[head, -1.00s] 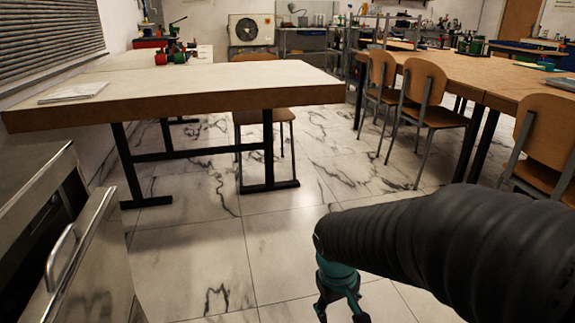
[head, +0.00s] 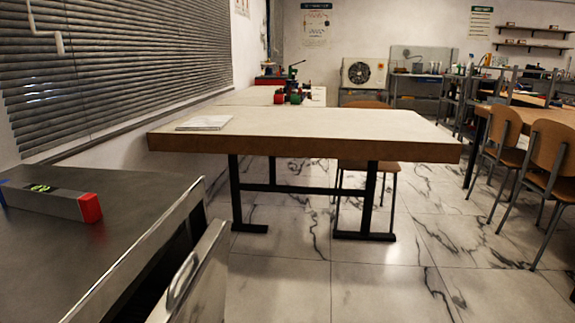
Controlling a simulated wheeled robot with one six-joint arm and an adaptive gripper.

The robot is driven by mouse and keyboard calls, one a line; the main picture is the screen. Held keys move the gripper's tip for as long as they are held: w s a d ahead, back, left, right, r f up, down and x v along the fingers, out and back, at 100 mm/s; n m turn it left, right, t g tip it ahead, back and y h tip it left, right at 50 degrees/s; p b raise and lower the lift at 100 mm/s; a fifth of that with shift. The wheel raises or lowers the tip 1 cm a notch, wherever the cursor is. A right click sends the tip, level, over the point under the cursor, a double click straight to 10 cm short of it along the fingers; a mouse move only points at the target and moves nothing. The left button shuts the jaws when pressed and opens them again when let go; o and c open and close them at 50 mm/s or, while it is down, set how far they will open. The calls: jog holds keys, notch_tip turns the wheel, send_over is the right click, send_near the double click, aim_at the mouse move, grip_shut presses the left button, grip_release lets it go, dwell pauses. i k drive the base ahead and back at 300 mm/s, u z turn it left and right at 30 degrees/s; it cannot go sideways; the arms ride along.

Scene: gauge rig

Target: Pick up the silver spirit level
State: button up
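The silver spirit level (head: 52,203) lies on the dark metal top of the cabinet at the left of the head view. It is a long grey bar with a red end cap towards me and a yellow-green mark on its upper face. A bit of blue shows at its far end, by the left picture edge. My gripper is not in this view.
The dark metal cabinet top (head: 120,241) fills the lower left; a metal front with a handle (head: 185,277) stands beside it. A wooden table (head: 300,145) with papers (head: 204,122) stands ahead. Chairs (head: 550,155) are at the right. The marble floor (head: 390,285) between is clear.

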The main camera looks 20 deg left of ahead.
aim_at(74, 206)
jog(key=u, duration=2.4)
jog(key=k, duration=0.5)
jog(key=i, duration=0.5)
jog(key=z, duration=0.05)
